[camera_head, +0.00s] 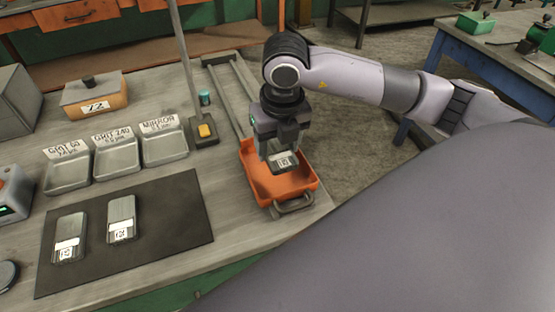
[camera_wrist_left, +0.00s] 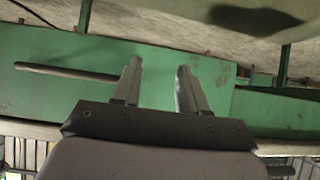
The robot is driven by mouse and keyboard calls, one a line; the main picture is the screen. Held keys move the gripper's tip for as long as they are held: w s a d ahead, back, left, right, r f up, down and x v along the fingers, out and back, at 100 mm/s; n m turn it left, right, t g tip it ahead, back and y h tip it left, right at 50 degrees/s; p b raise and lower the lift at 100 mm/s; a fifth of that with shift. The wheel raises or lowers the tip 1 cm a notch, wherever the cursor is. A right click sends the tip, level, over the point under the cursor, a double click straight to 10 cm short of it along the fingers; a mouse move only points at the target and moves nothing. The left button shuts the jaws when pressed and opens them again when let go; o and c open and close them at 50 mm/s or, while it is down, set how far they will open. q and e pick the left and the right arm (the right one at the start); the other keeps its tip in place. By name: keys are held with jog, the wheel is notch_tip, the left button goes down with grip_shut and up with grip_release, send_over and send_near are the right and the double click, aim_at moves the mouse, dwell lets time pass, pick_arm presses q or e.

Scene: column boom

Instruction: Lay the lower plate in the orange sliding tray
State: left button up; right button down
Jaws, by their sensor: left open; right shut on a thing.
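The orange sliding tray (camera_head: 306,183) sits on rails at the right end of the bench, with a grey handle at its near side. My right gripper (camera_head: 282,157) is over the tray, pointing down, shut on a small grey plate (camera_head: 284,165) with a white label. I cannot tell whether the plate touches the tray floor. Two similar labelled plates, a left one (camera_head: 69,236) and a right one (camera_head: 121,218), lie on the dark mat (camera_head: 165,233). My left gripper (camera_wrist_left: 155,85) shows only in the left wrist view, open and empty, facing a green panel.
Three labelled grey trays (camera_head: 116,158) stand in a row behind the mat. An orange box (camera_head: 95,97) stands behind them. An upright pole on a base with a yellow block (camera_head: 206,131) stands left of the rails. A blue-legged table (camera_head: 480,50) is at the right.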

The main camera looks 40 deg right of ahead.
aim_at(277, 163)
jog(key=shift+f, duration=2.6)
jog(key=shift+f, duration=0.1)
jog(key=shift+c, duration=1.4)
grip_release()
jog(key=r, duration=0.4)
jog(key=s+r, duration=0.1)
jog(key=r, duration=0.7)
jog(key=shift+s+a+b, duration=0.25)
jog(key=shift+s+b, duration=0.15)
